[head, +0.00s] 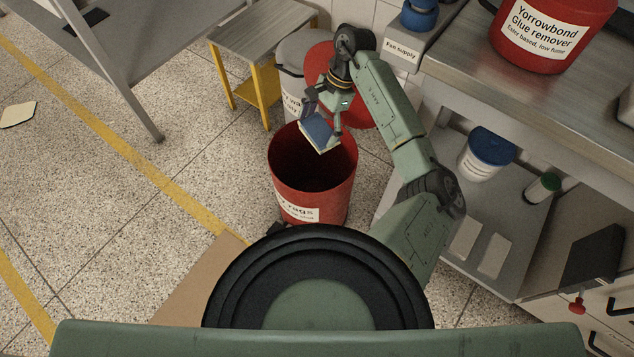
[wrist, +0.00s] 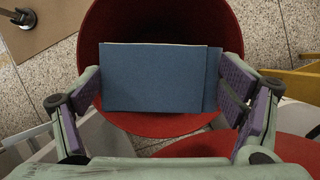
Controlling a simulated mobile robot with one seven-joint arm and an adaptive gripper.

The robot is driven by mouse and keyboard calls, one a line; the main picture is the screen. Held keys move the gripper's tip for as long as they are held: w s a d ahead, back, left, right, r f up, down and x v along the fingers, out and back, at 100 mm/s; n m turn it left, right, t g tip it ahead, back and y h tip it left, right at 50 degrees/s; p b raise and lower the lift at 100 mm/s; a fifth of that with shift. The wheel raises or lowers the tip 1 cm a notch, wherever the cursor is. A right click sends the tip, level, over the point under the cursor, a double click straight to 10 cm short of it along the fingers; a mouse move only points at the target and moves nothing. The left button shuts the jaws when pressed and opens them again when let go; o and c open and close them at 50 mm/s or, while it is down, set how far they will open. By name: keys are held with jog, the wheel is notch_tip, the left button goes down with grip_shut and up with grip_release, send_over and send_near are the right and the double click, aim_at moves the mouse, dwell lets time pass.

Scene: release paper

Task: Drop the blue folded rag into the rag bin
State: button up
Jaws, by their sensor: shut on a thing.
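The blue folded rag (head: 318,133) is held by my gripper (head: 323,122) above the open mouth of the red rag bin (head: 312,190). In the wrist view the blue rag (wrist: 155,78) lies flat between the two purple-padded fingers of my gripper (wrist: 165,85), with the red bin (wrist: 178,20) behind and below it. The bin's label is partly readable and ends in "rags". The bin's inside is dark in the head view, and its floor is partly hidden by the rag in the wrist view.
A grey bin (head: 293,80) and a red round lid (head: 318,58) stand just behind the rag bin. A yellow-legged side table (head: 262,40) is at back left. A metal bench (head: 480,70) with a red glue-remover bucket (head: 550,30) is on the right. Floor at left is mostly free.

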jog(key=shift+f, duration=1.2)
jog(key=o, duration=0.9)
